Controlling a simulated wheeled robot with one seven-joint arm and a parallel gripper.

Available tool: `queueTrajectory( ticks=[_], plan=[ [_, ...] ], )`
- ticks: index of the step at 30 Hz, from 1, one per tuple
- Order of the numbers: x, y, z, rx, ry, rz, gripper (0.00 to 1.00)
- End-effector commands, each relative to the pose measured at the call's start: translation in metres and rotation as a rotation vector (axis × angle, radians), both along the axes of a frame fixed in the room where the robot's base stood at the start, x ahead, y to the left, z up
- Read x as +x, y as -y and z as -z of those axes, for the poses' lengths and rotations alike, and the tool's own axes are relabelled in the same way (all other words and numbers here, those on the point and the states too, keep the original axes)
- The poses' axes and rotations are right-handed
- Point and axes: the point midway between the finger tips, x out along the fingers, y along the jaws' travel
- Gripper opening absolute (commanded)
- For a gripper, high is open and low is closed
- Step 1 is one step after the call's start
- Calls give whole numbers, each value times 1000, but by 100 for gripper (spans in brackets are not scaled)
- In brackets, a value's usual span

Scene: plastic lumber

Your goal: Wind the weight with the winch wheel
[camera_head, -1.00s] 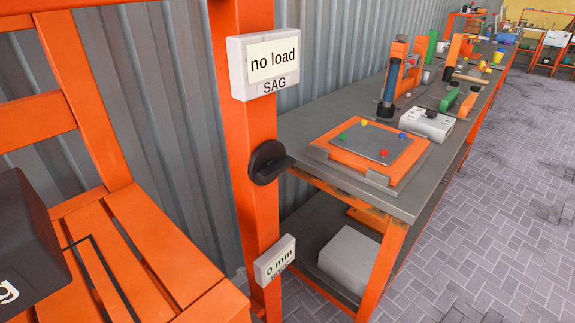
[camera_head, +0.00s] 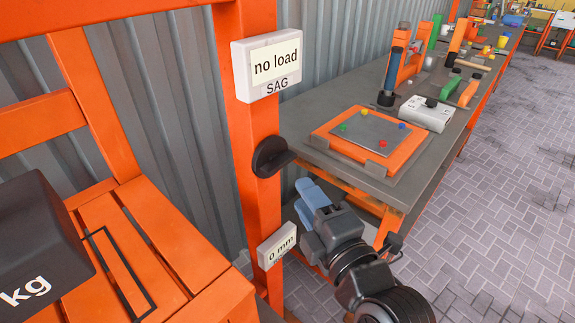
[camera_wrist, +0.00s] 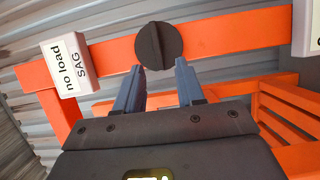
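The winch wheel (camera_head: 272,157) is a black round knob with a raised bar, on the side of an orange post (camera_head: 256,195). The knob also shows in the wrist view (camera_wrist: 159,46), beyond the fingertips and roughly centred between them. My gripper (camera_head: 308,192) is below and right of the knob in the head view. Its blue fingers are apart and empty in the wrist view (camera_wrist: 158,70). The black weight (camera_head: 42,235) marked "kg" is at the left, over the orange slatted platform. Its underside is hidden.
A display (camera_head: 268,65) reads "no load" above the label SAG. A lower display (camera_head: 276,244) reads "0 mm". A grey bench (camera_head: 345,180) stands right of the post, with an orange-framed plate (camera_head: 370,137) on it. Open paved floor (camera_head: 500,230) lies further right.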

Motion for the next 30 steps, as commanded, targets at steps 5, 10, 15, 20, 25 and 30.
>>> queueTrajectory(
  ticks=[5,10,15,20,25,30],
  plan=[
    [13,-12,-7,-21,16,-12,38],
    [35,-24,-8,-20,16,-11,38],
    [56,-36,-7,-19,15,-11,38],
    [68,-43,-6,-20,15,-10,38],
    [72,-44,-5,-19,15,-10,38],
    [72,-44,-5,-19,14,-10,38]
  ],
)
